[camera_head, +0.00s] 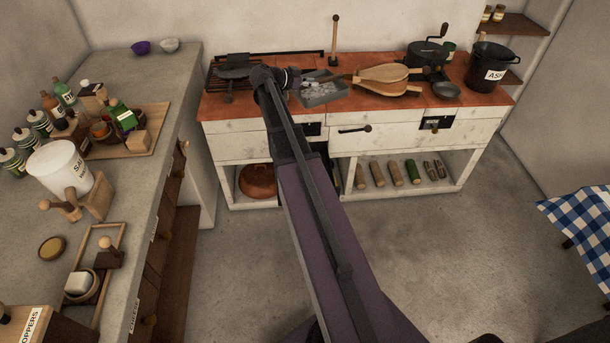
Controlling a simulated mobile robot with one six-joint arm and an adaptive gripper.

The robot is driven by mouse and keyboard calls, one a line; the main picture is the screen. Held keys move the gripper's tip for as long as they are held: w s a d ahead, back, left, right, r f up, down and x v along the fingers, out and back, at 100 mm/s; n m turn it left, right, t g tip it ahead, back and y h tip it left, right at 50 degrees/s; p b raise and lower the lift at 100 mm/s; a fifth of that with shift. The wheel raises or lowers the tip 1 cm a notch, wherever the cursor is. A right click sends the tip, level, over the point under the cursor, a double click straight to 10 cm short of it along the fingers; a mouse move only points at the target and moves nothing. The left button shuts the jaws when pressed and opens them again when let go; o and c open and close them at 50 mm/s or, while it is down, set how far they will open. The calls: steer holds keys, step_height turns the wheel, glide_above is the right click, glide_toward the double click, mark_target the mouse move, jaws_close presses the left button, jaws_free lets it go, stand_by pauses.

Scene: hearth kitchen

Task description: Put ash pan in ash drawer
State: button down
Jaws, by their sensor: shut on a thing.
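The ash pan (322,94) is a grey tray with pale lumps in it, at the back counter's left-middle on the red tiled top. My gripper (291,80) is at the pan's left edge, shut on the pan; the fingertips are small and partly hidden by my arm. I cannot tell whether the pan rests on the tiles or is a little above them. The white front below has drawers, all looking shut: one with a dark plate (436,124) at the right, and another dark plate (311,129) beside my arm. Their lettering is too small to read, so I cannot tell which is the ash drawer.
Bellows (385,76), a black bucket marked ASH (490,68), a small dark pan (446,91) and a grinder (428,52) stand to the right. A wooden-handled tool (335,36) stands behind. Logs (396,173) lie on the shelf below. The floor in front is clear.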

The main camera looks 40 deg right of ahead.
steer(key=shift+d, duration=0.2)
steer(key=shift+f, duration=0.1)
steer(key=shift+s+f+b, duration=0.3)
steer(key=shift+f+b, duration=0.2)
steer(key=shift+b, duration=0.15)
steer(key=s+f+n+t+b, duration=0.1)
steer(key=s+f+b, duration=0.4)
steer(key=f+b, duration=0.5)
steer(key=s+f+n+t+b, duration=0.1)
steer(key=s+f+b, duration=0.4)
steer(key=f+b, duration=0.6)
steer(key=s+f+n+t+b, duration=0.2)
steer(key=s+f+b, duration=0.3)
steer(key=f+b, duration=0.6)
steer(key=shift+a+f+t, duration=0.2)
steer(key=shift+t, duration=0.2)
steer(key=w+d+f+b, duration=0.1)
steer(key=w, duration=1.4)
steer(key=shift+w+f+b, duration=0.2)
steer(key=shift+w+b, duration=0.2)
steer(key=shift+d, duration=0.1)
steer(key=shift+f+b, duration=1.8)
steer(key=shift+f+b, duration=0.3)
